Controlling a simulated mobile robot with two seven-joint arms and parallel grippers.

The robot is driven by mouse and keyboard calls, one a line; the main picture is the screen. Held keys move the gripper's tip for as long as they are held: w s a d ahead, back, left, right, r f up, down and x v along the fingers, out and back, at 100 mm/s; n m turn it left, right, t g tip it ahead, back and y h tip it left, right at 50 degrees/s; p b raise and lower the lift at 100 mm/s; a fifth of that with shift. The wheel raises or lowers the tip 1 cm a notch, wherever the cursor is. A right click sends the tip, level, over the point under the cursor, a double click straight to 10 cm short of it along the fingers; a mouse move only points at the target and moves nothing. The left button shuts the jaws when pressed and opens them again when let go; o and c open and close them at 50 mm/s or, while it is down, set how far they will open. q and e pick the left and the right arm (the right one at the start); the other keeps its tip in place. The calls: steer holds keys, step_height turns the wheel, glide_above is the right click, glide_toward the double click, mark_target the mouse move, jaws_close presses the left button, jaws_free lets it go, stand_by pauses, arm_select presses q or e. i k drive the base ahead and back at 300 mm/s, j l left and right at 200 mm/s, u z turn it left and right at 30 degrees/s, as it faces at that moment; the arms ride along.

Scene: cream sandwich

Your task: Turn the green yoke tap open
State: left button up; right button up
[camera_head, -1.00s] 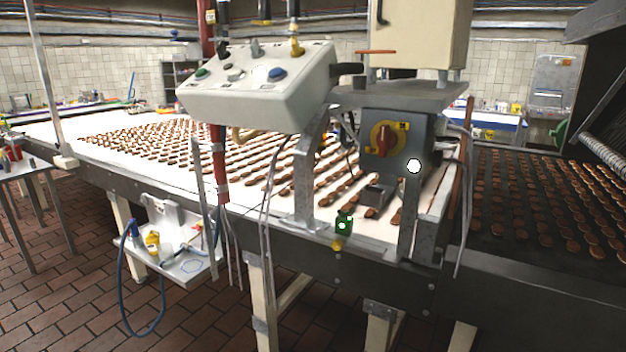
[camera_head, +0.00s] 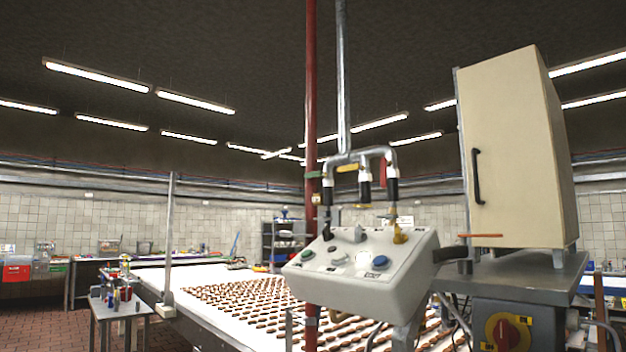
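A grey pipe yoke (camera_head: 349,156) hangs from a vertical grey pipe above the white control box. Three coloured tap handles sit along it. The green tap handle (camera_head: 314,174) is at the left, small and close to the red vertical pipe. A yellow handle (camera_head: 347,167) is in the middle and a red handle (camera_head: 383,172) is at the right. Black-sleeved hoses or outlets hang below the yoke. The green handle is too small to tell how its tap is set. Neither of my grippers shows.
The white control box (camera_head: 362,270) with buttons stands below the yoke. A red pipe (camera_head: 312,90) runs vertically beside it. A cream cabinet (camera_head: 515,150) stands at the right, above a red rotary switch (camera_head: 503,332). A conveyor with biscuits (camera_head: 250,300) runs behind. A small table (camera_head: 120,308) is at left.

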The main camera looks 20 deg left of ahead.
mark_target(307, 175)
steer(key=i+j+z, duration=0.35)
steer(key=j, duration=0.5)
steer(key=j+z, duration=0.4)
steer(key=j, duration=0.45)
steer(key=j+z, duration=0.35)
steer(key=j, duration=0.6)
